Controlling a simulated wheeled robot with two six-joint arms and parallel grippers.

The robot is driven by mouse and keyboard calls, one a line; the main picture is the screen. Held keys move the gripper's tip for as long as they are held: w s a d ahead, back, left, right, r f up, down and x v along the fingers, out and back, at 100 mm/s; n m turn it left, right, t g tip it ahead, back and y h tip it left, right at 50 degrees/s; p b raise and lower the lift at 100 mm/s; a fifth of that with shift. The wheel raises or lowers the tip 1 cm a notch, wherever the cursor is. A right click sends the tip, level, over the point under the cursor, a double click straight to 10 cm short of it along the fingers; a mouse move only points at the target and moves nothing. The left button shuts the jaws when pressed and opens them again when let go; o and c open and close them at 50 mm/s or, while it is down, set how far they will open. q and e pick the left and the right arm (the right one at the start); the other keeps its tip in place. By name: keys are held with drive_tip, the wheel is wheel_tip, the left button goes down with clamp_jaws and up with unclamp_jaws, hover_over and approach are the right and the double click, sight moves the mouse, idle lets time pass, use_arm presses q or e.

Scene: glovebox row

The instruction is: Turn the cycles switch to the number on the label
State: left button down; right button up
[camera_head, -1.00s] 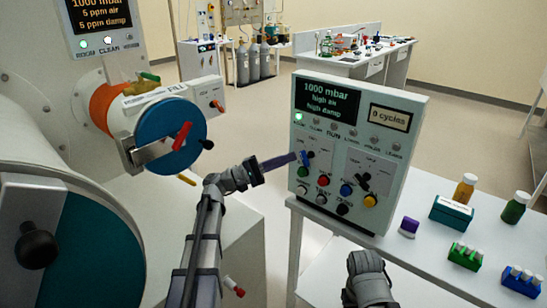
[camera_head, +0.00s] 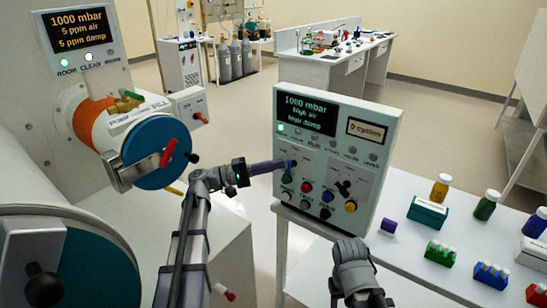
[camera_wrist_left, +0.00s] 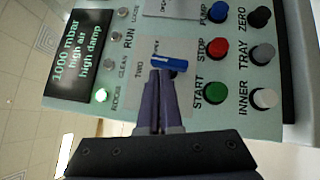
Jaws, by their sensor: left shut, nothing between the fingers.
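The grey control box (camera_head: 335,150) stands on the white bench, with a screen and a small label (camera_head: 367,131) that seems to read "9 cycles"; the digit is not sharp. Its front has a blue turn switch (camera_head: 291,166) on the left and a black turn switch (camera_head: 343,187) on the right. My left gripper (camera_head: 284,165) is shut and empty, its tips at the blue switch. In the left wrist view the blue switch (camera_wrist_left: 170,64) lies just beyond the shut fingertips (camera_wrist_left: 158,75); contact is unclear. A "TWO" mark shows beside it. My right arm's fingers are not visible.
Coloured push buttons, including a red one (camera_head: 306,187), sit below the switches. A teal box (camera_head: 427,212), bottles and vial racks stand on the bench (camera_head: 400,250) to the right. The glovebox with its blue round door (camera_head: 155,150) is at left.

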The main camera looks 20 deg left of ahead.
use_arm(q)
drive_tip(key=shift+s+d+r+m+g+p, duration=0.15)
drive_tip(key=shift+d+r+m+g+p, duration=0.15)
drive_tip(key=shift+r+m+p, duration=0.15)
drive_tip(key=shift+f, duration=0.15)
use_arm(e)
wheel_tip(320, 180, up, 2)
